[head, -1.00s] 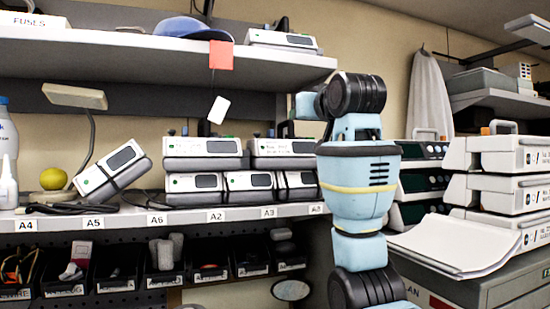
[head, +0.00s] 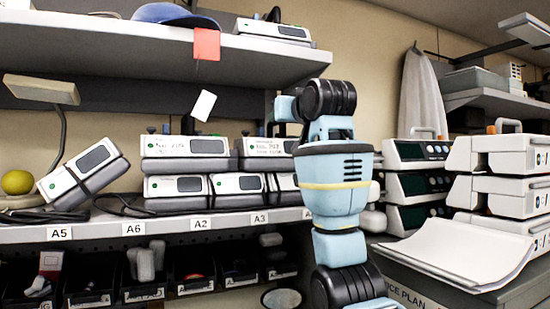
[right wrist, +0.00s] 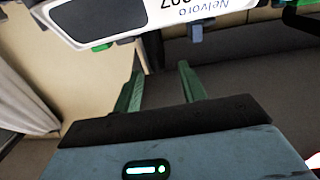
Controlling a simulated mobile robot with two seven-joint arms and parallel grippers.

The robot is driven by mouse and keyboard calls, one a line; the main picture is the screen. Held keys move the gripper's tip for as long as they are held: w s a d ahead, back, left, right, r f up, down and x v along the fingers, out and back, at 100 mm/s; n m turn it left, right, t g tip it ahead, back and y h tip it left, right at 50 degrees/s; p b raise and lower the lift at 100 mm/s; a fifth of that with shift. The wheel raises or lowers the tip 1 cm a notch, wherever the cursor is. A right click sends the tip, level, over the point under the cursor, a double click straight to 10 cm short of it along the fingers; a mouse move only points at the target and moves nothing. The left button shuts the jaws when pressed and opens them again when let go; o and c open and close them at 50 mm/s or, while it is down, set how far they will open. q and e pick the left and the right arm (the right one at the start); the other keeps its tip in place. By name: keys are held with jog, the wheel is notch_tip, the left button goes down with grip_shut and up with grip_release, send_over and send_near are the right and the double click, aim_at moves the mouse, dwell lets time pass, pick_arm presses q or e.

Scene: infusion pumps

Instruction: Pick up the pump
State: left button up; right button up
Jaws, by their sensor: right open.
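White and grey pumps with dark screens are stacked on the middle shelf in the head view. Two lie on top, a left one (head: 186,146) and a right one (head: 265,147), above a lower row (head: 176,188). Another pump (head: 83,172) leans tilted at the left. My right arm covers the right end of the row and hides its own gripper there. In the right wrist view my right gripper (right wrist: 161,85) is open and empty. A white pump (right wrist: 150,18) with a dark screen and upside-down lettering is just beyond its fingertips, apparently not between them. My left gripper is not in view.
The shelf edge (head: 160,226) carries labels, with dark bins (head: 195,270) below. An upper shelf (head: 110,48) overhangs the pumps and holds one more pump (head: 272,31). Stacked devices with handles (head: 518,155) and papers (head: 470,248) stand on a cabinet at the right.

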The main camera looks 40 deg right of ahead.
jog(key=shift+x, duration=2.55)
jog(key=shift+s+f, duration=0.1)
jog(key=shift+f, duration=0.05)
grip_shut()
